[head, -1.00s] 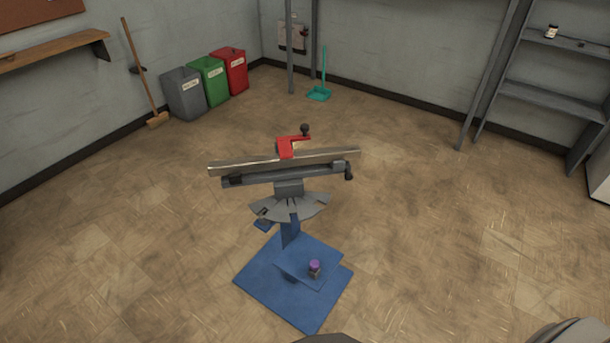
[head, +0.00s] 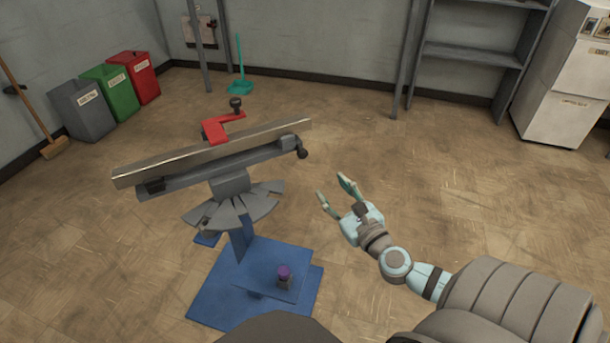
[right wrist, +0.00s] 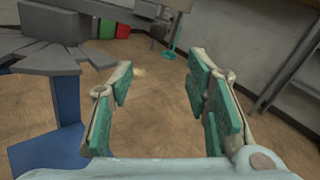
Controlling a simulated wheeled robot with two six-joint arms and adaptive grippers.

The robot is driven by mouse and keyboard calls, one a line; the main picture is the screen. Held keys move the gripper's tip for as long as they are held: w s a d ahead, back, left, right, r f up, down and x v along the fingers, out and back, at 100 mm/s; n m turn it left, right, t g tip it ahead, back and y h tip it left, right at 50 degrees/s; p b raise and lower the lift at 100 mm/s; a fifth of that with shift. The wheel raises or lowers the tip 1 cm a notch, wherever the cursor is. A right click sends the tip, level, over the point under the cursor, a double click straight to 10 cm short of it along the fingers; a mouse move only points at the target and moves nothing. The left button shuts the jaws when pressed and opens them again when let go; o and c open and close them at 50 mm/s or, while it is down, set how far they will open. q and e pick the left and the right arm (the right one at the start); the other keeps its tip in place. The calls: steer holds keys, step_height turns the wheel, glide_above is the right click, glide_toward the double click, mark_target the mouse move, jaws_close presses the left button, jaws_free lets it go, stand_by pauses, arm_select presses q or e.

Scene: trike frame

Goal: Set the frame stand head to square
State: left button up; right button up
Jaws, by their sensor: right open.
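The frame stand stands on a blue base (head: 262,270) in the head view. Its head is a long grey bar (head: 215,152) that slants up to the right, with a red crank-shaped clamp (head: 219,126) on top and a black knob (head: 302,152) at its right end. A grey fan-shaped plate (head: 236,206) with slots sits below the bar; it also shows at the left of the right wrist view (right wrist: 45,58). My right gripper (head: 335,192) is open and empty, to the right of the stand and apart from it. My left gripper is not in view.
A small purple-topped object (head: 284,272) sits on the blue base. Grey, green and red bins (head: 108,88), a broom (head: 35,115) and a teal dustpan (head: 240,86) stand along the walls. Grey shelves (head: 470,60) and a white cabinet (head: 567,75) are at the back right. The floor around the stand is clear.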

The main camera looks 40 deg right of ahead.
glide_toward(304, 156)
steer(key=w, duration=0.2)
steer(key=shift+n, duration=0.3)
steer(key=w, duration=0.2)
steer(key=w+d, duration=0.1)
steer(key=w, duration=0.1)
steer(key=w+p, duration=0.1)
steer(key=w, duration=0.2)
steer(key=shift+w+d+f, duration=0.1)
steer(key=shift+d, duration=0.3)
steer(key=shift+w+d, duration=0.1)
steer(key=shift+w, duration=0.45)
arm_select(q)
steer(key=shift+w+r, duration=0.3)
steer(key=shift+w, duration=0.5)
arm_select(e)
jaws_close()
